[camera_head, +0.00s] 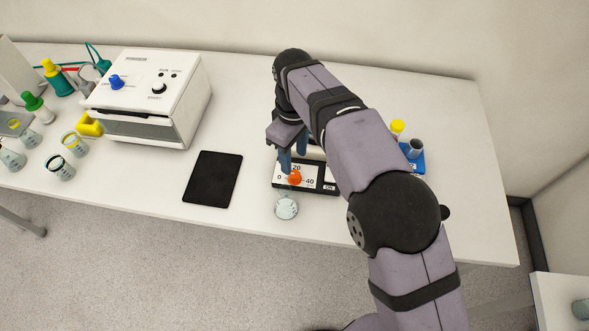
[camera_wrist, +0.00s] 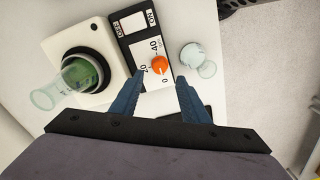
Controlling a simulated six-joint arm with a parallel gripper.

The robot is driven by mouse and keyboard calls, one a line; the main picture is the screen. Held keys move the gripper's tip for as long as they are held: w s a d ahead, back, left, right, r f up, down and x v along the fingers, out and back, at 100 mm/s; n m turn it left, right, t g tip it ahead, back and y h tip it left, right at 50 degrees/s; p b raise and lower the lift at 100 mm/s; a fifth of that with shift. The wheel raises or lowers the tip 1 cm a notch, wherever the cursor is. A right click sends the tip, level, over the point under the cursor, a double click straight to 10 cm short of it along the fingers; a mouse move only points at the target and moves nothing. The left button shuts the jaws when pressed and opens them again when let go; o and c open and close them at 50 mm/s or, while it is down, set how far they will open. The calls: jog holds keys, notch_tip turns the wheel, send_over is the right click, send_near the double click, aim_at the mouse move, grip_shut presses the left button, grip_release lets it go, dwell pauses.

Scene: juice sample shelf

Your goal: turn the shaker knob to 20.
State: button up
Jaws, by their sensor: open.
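The orange shaker knob (camera_head: 295,177) sits on the white dial face of the shaker's dark front panel (camera_head: 322,188). The dial is marked 0 at left, 20 at top and 40 at right in the head view. The knob (camera_wrist: 159,64) also shows in the wrist view, and I cannot tell which mark it points to. My gripper (camera_head: 292,160) points down just behind the knob. In the wrist view my gripper (camera_wrist: 161,77) is open, its blue fingers apart on either side of the knob's line, holding nothing. My arm hides much of the shaker in the head view.
A small glass vessel (camera_head: 286,207) stands in front of the dial. A black tablet (camera_head: 212,178) and a white instrument (camera_head: 152,95) are to the left. A blue holder (camera_head: 415,160) stands at right.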

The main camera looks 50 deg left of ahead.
aim_at(295, 174)
jog(key=shift+f+p, duration=1.3)
jog(key=shift+f, duration=2.25)
jog(key=shift+c, duration=0.4)
grip_shut()
